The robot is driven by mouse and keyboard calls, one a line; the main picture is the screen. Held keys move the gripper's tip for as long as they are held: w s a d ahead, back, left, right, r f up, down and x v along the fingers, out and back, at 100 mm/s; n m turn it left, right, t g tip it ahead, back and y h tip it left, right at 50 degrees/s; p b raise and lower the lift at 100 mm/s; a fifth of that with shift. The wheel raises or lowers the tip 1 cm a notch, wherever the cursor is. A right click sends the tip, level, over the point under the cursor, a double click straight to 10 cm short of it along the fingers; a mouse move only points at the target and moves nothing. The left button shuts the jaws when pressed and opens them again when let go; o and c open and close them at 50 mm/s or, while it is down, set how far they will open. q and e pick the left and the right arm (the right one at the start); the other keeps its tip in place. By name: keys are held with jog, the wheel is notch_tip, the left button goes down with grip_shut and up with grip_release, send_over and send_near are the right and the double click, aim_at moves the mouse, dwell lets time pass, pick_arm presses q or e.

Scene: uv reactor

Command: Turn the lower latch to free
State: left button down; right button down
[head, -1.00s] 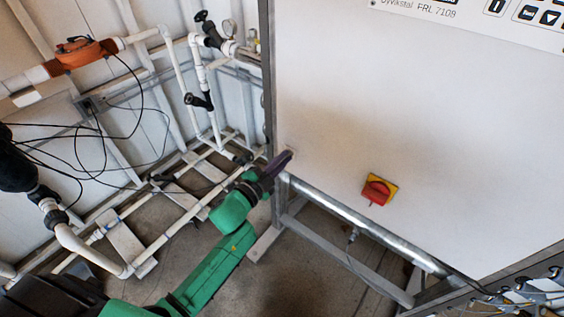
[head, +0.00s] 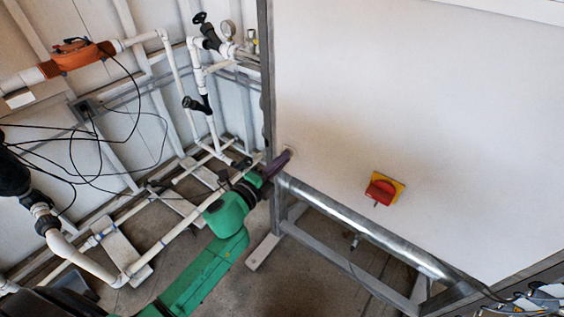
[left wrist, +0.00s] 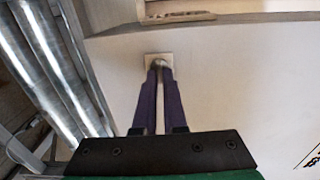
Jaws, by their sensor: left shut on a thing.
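The lower latch (left wrist: 159,60) is a small metal piece on a pale square plate, low on the white cabinet door near its left edge. In the head view the latch plate (head: 289,149) shows just beyond my fingertips. My left gripper (left wrist: 158,72) has its two purple fingers close together with their tips shut on the latch. My left gripper also shows in the head view (head: 285,156), its green arm coming up from below. The fingers hide part of the latch, so its exact angle is hard to tell. My right gripper is out of view.
The white cabinet (head: 400,110) fills the right side. A red rotary switch on a yellow plate (head: 382,190) sits right of the latch. A metal pipe (head: 370,230) runs beneath the cabinet. White pipework (head: 180,225) and an orange device (head: 78,54) stand at left.

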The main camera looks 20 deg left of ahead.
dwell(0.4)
pick_arm(q)
jog(key=c, duration=1)
grip_release()
jog(key=b+v, duration=0.3)
jog(key=v, duration=1.1)
jog(key=shift+s+b, duration=0.25)
jog(key=shift+b, duration=0.15)
